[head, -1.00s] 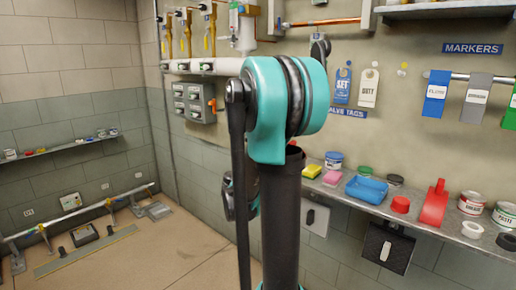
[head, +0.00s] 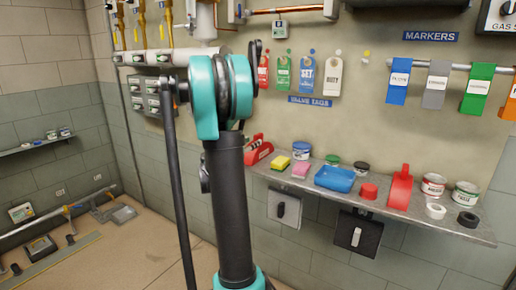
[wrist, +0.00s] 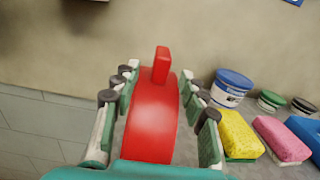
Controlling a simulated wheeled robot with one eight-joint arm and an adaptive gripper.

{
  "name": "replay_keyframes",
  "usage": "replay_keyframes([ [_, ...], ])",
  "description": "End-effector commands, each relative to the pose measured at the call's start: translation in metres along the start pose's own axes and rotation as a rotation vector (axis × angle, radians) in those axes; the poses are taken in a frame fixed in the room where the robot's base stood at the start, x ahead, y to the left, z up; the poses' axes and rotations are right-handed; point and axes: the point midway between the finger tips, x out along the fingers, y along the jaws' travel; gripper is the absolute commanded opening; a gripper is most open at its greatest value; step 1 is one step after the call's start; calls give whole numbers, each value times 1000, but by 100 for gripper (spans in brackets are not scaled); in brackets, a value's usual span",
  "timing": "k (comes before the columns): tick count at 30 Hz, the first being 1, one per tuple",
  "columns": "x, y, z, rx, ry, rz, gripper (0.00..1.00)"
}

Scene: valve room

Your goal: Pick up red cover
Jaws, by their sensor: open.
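The red cover (wrist: 152,120) is a curved red piece with a small upright tab, and it fills the middle of the wrist view. My gripper (wrist: 158,88) is open, with one finger along each side of it; I cannot tell whether either finger touches it. In the head view the red cover (head: 258,150) stands at the left end of the wall shelf, partly behind my arm. My gripper is hidden behind my arm in that view.
On the shelf (head: 480,232), a yellow sponge (head: 279,162), pink sponge (head: 300,170) and blue-lidded tub (head: 300,150) stand close to the right of the cover. Further right are a blue tray (head: 334,179), red cap (head: 369,191) and red scoop (head: 400,188). Tags hang above.

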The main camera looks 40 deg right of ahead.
Motion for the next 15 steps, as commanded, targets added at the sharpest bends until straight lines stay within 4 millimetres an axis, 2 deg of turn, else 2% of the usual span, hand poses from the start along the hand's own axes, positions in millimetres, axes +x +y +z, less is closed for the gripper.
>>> replay_keyframes([
  [8,15,0,2,0,0,0,43],
  [15,48,-1,7,1,0,-2,43],
])
